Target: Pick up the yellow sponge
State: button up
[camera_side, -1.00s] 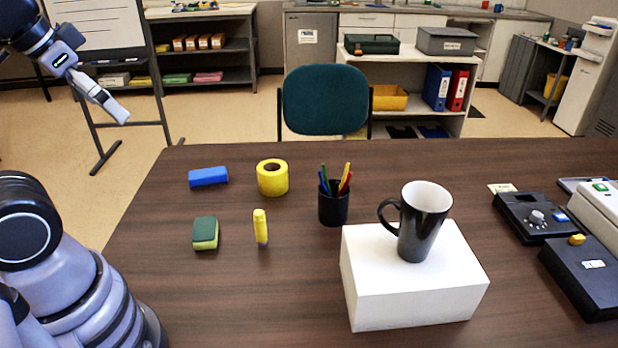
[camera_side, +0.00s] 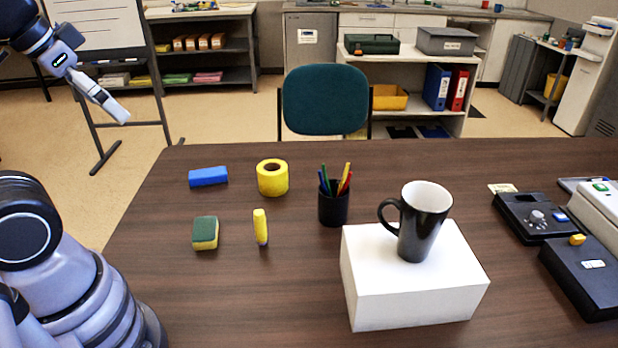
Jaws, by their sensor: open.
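The yellow sponge (camera_side: 205,244) lies on the table at the left, with a dark green layer on top and its yellow body showing along the front side. My gripper (camera_side: 122,114) is at the upper left of the view, raised well above the table and far from the sponge. It is open and empty. From this angle its fingers overlap, so the gap between them is hard to make out.
A yellow marker or glue stick (camera_side: 260,228) stands right of the sponge. A blue block (camera_side: 208,177) and yellow tape roll (camera_side: 272,178) lie behind. A pen cup (camera_side: 333,208), a white box (camera_side: 415,302) with a black mug (camera_side: 424,225), and black devices (camera_side: 535,218) are further right.

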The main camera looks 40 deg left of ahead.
jog(key=w+a+f+m+g, duration=0.25)
jog(key=w+f, duration=0.25)
jog(key=w, duration=0.4)
jog(key=m+g, duration=0.3)
jog(key=m, duration=0.2)
send_over(204, 227)
jog(key=f, duration=2.9)
jog(key=shift+w+d+f, duration=0.15)
jog(key=shift+w+f, duration=0.15)
jog(key=f, duration=0.5)
jog(key=shift+s+f, duration=0.3)
jog(key=shift+f, duration=0.05)
jog(key=c, duration=0.4)
